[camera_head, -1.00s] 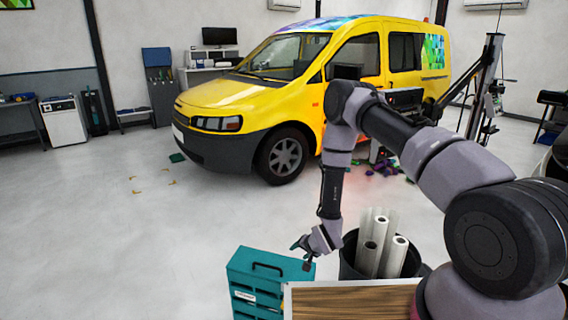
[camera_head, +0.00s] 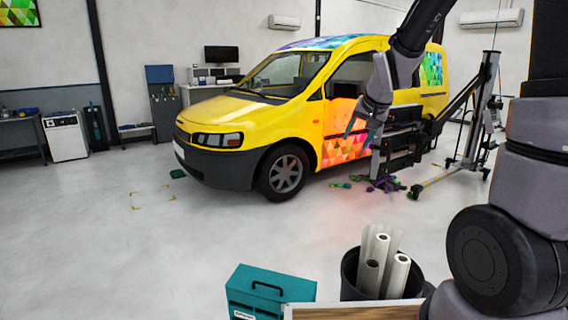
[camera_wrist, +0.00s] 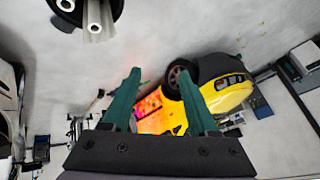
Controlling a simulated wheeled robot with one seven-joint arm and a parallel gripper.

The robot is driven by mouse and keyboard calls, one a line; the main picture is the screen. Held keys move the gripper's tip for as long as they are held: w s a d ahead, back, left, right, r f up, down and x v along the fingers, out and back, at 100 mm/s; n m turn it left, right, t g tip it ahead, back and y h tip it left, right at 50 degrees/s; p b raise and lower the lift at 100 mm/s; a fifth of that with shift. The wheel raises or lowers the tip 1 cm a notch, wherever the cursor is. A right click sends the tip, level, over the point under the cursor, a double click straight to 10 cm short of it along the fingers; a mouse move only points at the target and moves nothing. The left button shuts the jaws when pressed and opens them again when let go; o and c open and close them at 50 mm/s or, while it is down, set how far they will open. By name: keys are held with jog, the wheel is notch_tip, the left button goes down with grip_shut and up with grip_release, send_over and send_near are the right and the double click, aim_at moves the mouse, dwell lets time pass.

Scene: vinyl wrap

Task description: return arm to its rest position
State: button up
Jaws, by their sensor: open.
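My gripper (camera_head: 359,130) is raised in the head view and hangs down in front of the yellow van's side. Its two green fingers are spread with nothing between them in the wrist view (camera_wrist: 160,75). My arm reaches up past the top edge of the head view, so part of it is out of sight. The yellow van (camera_head: 225,103) has an orange and red patterned wrap on its door. The van also shows tilted in the wrist view (camera_wrist: 225,97), beyond the fingers.
A teal case (camera_head: 268,290) and a black bin (camera_head: 350,275) with white rolls (camera_head: 372,275) stand at the front, beside a wooden top (camera_head: 350,312). A wheeled stand (camera_head: 455,150) is right of the van. Colored scraps lie near it. The left floor is mostly clear.

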jog(key=s+d+r, duration=0.2)
jog(key=s+r, duration=0.4)
jog(key=s, duration=0.5)
jog(key=s+d+r, duration=0.2)
jog(key=s+r, duration=0.4)
jog(key=s, duration=0.6)
jog(key=shift+s+y, duration=0.25)
jog(key=shift+y, duration=0.05)
jog(key=shift+r, duration=0.1)
